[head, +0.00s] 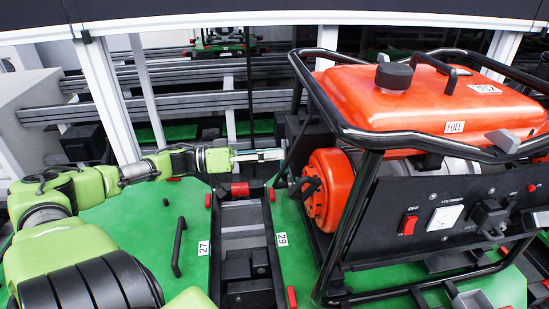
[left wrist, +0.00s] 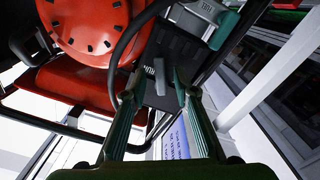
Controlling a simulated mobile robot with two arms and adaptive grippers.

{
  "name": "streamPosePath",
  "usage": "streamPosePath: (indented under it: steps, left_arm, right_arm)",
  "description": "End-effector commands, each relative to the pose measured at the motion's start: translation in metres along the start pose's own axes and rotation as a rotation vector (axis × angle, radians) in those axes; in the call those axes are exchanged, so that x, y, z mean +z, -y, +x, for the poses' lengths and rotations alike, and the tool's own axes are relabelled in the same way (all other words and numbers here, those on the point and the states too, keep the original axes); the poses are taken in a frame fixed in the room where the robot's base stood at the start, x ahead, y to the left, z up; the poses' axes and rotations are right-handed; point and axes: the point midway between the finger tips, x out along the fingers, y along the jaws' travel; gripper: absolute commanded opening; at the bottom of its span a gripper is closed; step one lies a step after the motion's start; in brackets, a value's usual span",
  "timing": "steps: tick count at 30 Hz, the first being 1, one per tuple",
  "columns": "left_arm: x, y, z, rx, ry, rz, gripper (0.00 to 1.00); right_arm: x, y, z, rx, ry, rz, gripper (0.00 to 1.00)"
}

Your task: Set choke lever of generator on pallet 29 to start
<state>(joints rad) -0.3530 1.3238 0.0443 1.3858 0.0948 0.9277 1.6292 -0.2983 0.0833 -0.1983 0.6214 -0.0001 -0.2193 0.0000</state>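The generator (head: 430,105) has an orange tank in a black tube frame and stands on the green pallet marked 29 (head: 282,239). My left gripper (head: 284,154) is at the generator's left end, beside the round orange recoil housing (head: 328,190). In the left wrist view its two fingers (left wrist: 157,88) are apart. A small grey lever, probably the choke lever (left wrist: 161,78), shows between the fingertips, beside a small white label that I cannot read surely. I cannot tell whether a finger touches it. The lever is hidden in the head view. My right gripper is not in view.
Black frame tubes (left wrist: 128,50) pass close to the left fingers. The recoil housing (left wrist: 92,28) is close by in the wrist view. A pallet marked 27 (head: 203,248) with a black handle lies left. Conveyor rails (head: 190,105) and white posts stand behind.

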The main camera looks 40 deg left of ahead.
Motion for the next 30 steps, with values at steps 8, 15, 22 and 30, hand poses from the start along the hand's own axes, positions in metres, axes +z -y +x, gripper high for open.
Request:
streamPosePath:
  steps: [8,15,22,30]
  left_arm:
    - [-0.0001,0.0000,0.0071,-0.001,0.000,-0.001,0.27]
    - [-0.0002,-0.0001,0.0069,0.000,0.000,-0.001,0.09]
    - [-0.0002,-0.0001,0.0068,0.000,0.000,-0.001,0.00]
    - [-0.0010,0.0010,0.0067,0.000,-0.002,0.050,0.00]
  right_arm:
    - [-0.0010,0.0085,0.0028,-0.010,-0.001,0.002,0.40]
    - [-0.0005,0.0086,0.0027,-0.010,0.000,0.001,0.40]
    - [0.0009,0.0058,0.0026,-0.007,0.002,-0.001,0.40]
    - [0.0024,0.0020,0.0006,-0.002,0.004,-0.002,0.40]
